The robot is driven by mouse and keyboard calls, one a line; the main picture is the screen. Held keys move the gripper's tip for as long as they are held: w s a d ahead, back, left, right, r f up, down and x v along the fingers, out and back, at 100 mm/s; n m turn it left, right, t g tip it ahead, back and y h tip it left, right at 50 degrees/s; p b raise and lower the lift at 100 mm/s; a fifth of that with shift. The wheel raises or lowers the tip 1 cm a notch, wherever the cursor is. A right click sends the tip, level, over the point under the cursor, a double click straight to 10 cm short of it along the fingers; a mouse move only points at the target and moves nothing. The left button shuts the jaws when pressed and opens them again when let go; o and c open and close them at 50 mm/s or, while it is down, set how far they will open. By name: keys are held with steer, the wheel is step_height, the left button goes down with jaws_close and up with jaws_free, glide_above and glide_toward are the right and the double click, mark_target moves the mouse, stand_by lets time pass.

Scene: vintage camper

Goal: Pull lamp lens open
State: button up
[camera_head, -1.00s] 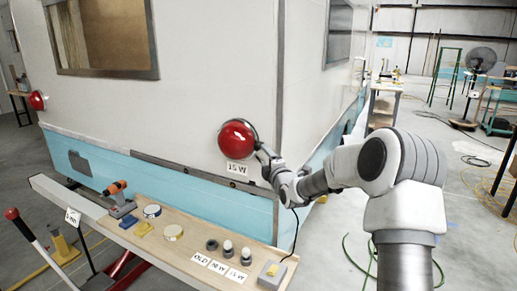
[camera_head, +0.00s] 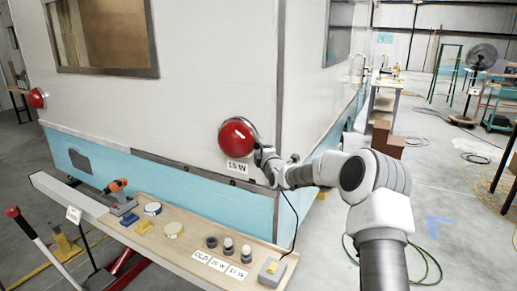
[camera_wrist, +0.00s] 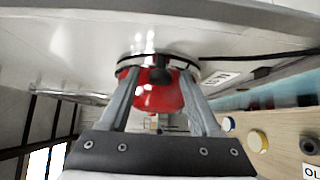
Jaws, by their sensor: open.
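The red domed lamp lens (camera_head: 237,136) sits on the rear panel of the camper, near its right corner. My gripper (camera_head: 257,148) is at the lens's right side in the head view. In the wrist view my gripper (camera_wrist: 160,80) is open, with one finger on each side of the red lens (camera_wrist: 148,98). A small black piece shows at the lens edge between the fingertips. I cannot tell whether the fingers touch the lens.
A wooden shelf (camera_head: 190,240) below the lamp holds a drill (camera_head: 119,195), tape rolls, several small bulbs or sockets, labels and a grey box (camera_head: 272,270). A dark cable hangs right of the lamp. A second red lamp (camera_head: 37,98) is at far left.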

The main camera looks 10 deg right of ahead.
jaws_close()
stand_by(1.3)
